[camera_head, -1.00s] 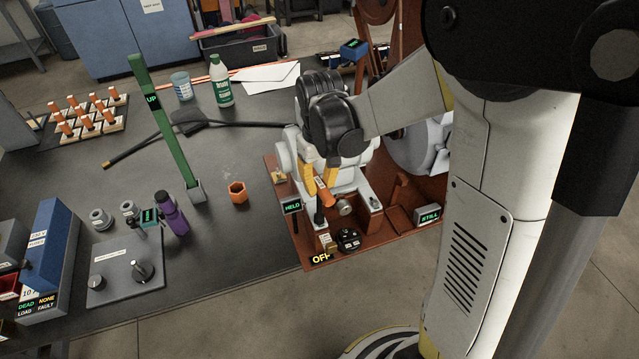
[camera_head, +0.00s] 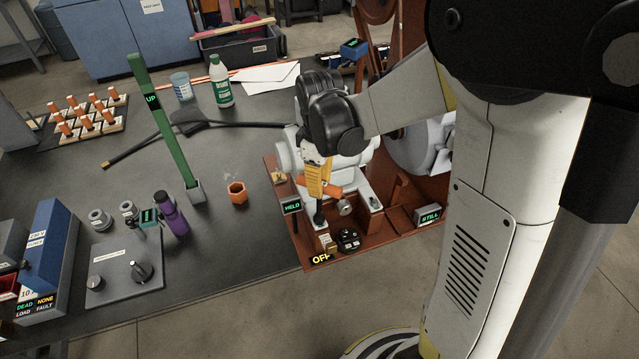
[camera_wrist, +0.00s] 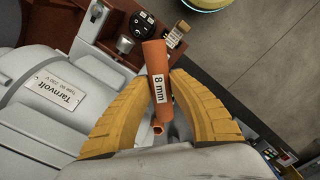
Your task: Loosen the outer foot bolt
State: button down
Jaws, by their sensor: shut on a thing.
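My gripper (camera_wrist: 168,105) has its yellow fingers shut on the orange handle of a tool (camera_wrist: 156,72) labelled "8 mm". In the head view, the fingers (camera_head: 318,180) and the orange handle (camera_head: 333,188) are over the reddish-brown base, at the near side of the pale motor. The grey motor housing (camera_wrist: 30,110) with a "Tarnvolt" plate (camera_wrist: 60,92) lies left of the fingers in the wrist view. I cannot make out the outer foot bolt or whether the tool touches it.
A green upright lever (camera_head: 165,125) marked "UP" and an orange hexagonal cup (camera_head: 237,193) stand to the left on the dark bench.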

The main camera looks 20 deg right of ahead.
jog(key=n, duration=0.3)
jog(key=shift+n, duration=0.4)
jog(key=n, duration=0.3)
jog(key=shift+n, duration=0.5)
jog(key=n, duration=0.3)
jog(key=shift+n, duration=0.4)
